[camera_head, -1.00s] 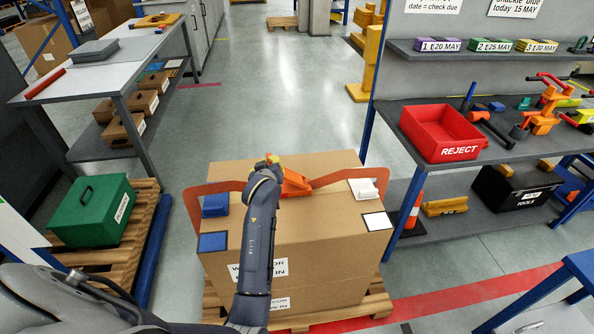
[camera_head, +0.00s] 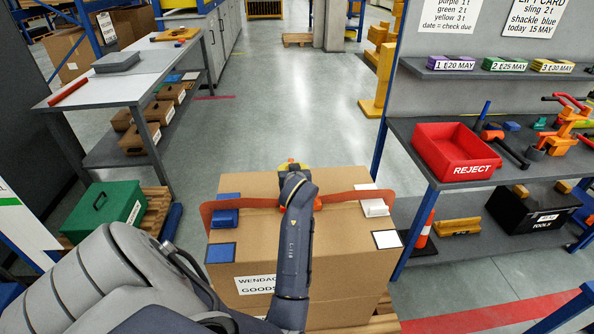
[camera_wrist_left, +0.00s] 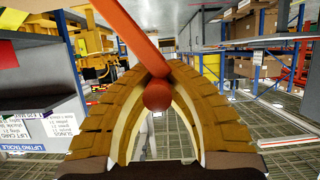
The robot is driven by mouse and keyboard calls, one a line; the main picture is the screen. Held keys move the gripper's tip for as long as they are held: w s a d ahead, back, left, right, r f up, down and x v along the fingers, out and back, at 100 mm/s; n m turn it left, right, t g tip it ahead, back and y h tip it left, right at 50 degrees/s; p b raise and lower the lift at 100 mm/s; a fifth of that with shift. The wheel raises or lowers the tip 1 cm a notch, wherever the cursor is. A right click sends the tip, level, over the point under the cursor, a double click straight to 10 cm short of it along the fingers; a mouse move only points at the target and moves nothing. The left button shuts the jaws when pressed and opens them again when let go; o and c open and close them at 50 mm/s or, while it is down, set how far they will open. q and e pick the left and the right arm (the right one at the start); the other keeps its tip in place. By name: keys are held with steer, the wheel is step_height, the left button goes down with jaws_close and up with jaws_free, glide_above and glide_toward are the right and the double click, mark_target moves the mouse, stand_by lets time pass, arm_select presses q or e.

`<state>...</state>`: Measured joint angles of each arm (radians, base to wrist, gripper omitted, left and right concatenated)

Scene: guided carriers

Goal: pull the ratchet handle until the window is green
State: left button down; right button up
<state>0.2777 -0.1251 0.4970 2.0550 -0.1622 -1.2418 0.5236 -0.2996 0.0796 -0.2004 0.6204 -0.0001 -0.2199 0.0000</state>
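A large cardboard carton (camera_head: 262,260) stands on a wooden pallet, with a red-orange strap (camera_head: 345,197) across its top. A blue corner piece (camera_head: 225,217) is on the strap's left and a white one (camera_head: 373,206) on its right. My left gripper (camera_head: 290,165) is over the carton's back edge, and its arm hides most of the ratchet. In the left wrist view, the orange-red ratchet handle (camera_wrist_left: 135,40) runs between the closed fingertips (camera_wrist_left: 158,70), its round knob (camera_wrist_left: 157,96) inside the finger arch. The window cannot be seen. My right gripper is out of view.
A bench (camera_head: 410,130) at right holds a red REJECT bin (camera_head: 455,150) and tools, with an orange cone (camera_head: 424,232) near its leg. A green case (camera_head: 103,208) sits on a pallet at left, below a table (camera_head: 125,85). The floor behind the carton is clear.

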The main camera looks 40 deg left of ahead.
arm_select(q)
steer(key=shift+d+f+h, duration=0.3)
steer(key=shift+f, duration=0.2)
steer(key=c, duration=1.3)
jaws_free()
steer(key=shift+w+r, duration=0.1)
steer(key=shift+r, duration=0.05)
steer(key=shift+a+r, duration=0.1)
steer(key=shift+a, duration=0.05)
steer(key=shift+r, duration=0.1)
steer(key=shift+r, duration=4.9)
